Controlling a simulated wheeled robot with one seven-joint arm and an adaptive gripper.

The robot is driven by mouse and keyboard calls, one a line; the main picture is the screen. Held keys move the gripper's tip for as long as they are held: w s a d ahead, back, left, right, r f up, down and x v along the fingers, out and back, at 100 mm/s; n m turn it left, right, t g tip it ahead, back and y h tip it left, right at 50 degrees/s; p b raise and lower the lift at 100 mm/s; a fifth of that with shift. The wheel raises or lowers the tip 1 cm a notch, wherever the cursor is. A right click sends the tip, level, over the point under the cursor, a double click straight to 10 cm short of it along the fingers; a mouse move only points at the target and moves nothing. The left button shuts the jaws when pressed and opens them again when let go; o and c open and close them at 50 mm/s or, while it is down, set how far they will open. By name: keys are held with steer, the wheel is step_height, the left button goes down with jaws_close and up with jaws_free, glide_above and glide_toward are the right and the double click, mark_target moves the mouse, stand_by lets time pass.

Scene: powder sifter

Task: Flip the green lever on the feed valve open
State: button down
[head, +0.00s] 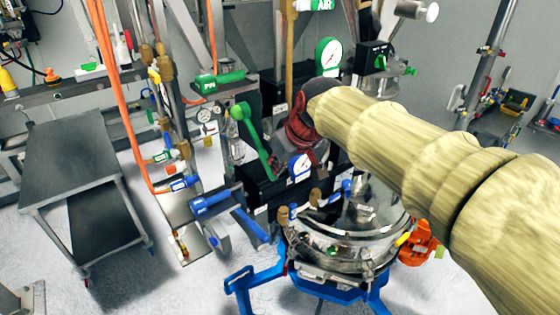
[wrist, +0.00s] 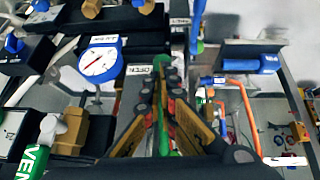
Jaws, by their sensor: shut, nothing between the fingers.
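The green lever (head: 256,138) on the feed valve stands tilted in the head view, its round knob up and to the left and its lower end beside the dark valve body. In the wrist view a green strip, likely the lever (wrist: 163,138), shows between and behind my finger links. My gripper (wrist: 168,75) is shut and empty, with its fingertips close together near a small white label. In the head view my gripper (head: 302,130) is just right of the lever, its fingertips mostly hidden. I cannot tell whether it touches the lever.
A white-faced blue gauge (wrist: 98,62) is left of my fingers in the wrist view. A round steel sifter (head: 345,245) on a blue stand is below my arm. Blue-handled valves (head: 215,203) and an orange hose (head: 120,90) are to the left. A grey cart (head: 75,160) stands farther left.

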mark_target(271, 170)
stand_by(0.3)
steer(key=f+b, duration=0.1)
steer(key=b, duration=0.2)
steer(key=f+t+y+b, duration=0.1)
steer(key=b, duration=0.2)
steer(key=w+t+b, duration=0.1)
steer(key=b, duration=0.3)
steer(key=shift+a+f, duration=0.4)
steer(key=shift+w+a+f+b, duration=0.25)
steer(key=shift+w+f+b, duration=0.2)
steer(key=shift+b, duration=0.2)
steer(key=shift+w+a+f, duration=0.1)
steer(key=shift+w, duration=0.05)
